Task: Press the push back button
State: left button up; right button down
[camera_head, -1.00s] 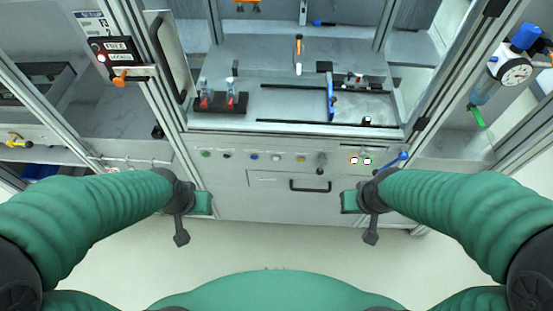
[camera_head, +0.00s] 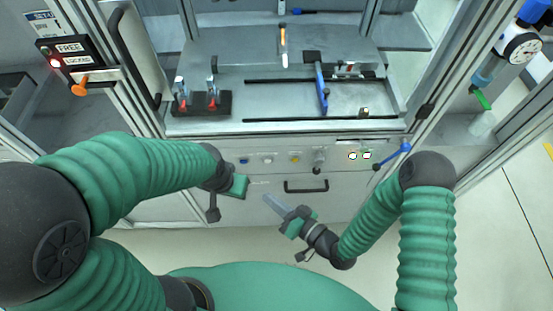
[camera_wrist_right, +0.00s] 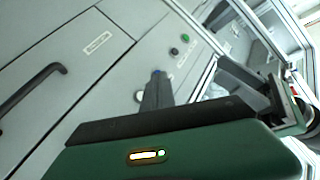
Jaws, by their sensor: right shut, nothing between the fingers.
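A row of panel buttons runs along the front of the workstation. In the head view I see a blue button (camera_head: 244,160), a white button (camera_head: 267,160), a yellow button (camera_head: 294,160) and two lit buttons (camera_head: 359,155). Their labels are too small to read, so I cannot tell which is push back. My right gripper (camera_head: 271,202) is shut and empty, below the row and pointing up-left. In the right wrist view its fingers (camera_wrist_right: 157,92) partly cover the blue button (camera_wrist_right: 156,72); a black button (camera_wrist_right: 173,51) and green button (camera_wrist_right: 186,37) lie beyond. My left gripper (camera_head: 238,186) hides part of the row; its jaws are unclear.
A drawer handle (camera_head: 306,185) is right of my right gripper. A blue lever (camera_head: 392,156) sticks out at the panel's right. A dark block with red-tipped clamps (camera_head: 200,103) stands on the worktop. A gauge (camera_head: 523,48) hangs at the right. The floor in front is clear.

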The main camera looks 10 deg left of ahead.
aim_at(268, 160)
jog(key=shift+s+r, duration=0.1)
jog(key=w+a+b, duration=0.1)
jog(key=w+a, duration=0.1)
jog(key=w, duration=0.6)
jog(key=shift+w+a, duration=0.2)
jog(key=shift+w, duration=0.1)
dwell(1.9)
jog(key=shift+w+a, duration=0.1)
jog(key=shift+w, duration=0.25)
